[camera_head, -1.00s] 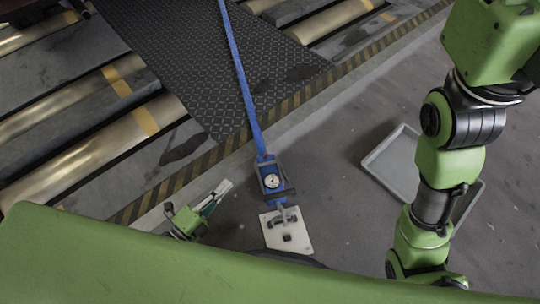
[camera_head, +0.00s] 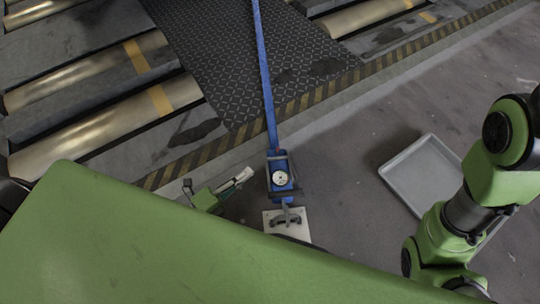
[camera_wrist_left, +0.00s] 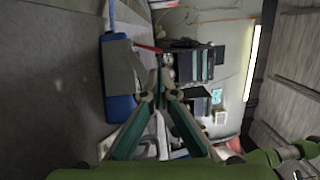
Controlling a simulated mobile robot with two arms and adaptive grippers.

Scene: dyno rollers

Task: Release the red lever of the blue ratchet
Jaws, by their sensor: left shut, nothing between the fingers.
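The blue ratchet (camera_head: 279,164) stands at the end of a blue strap (camera_head: 265,75) in the head view, with a round white gauge on it and a pale base plate (camera_head: 301,230) below. In the left wrist view the ratchet's blue body (camera_wrist_left: 118,65) is left of the fingers. A thin red piece (camera_wrist_left: 148,47), apparently the red lever, sticks out near the fingertips; I cannot tell whether they touch. In the head view no red lever is clear. My left gripper (camera_head: 247,174) is shut and empty, just left of the ratchet; it also fills the lower wrist view (camera_wrist_left: 159,78). My right gripper is out of view.
A grey tray (camera_head: 385,178) lies on the floor at the right. A yellow-black striped edge (camera_head: 215,149) separates the floor from the metal rollers (camera_head: 100,128) and dark tread plate (camera_head: 235,65). My right arm hangs at the right.

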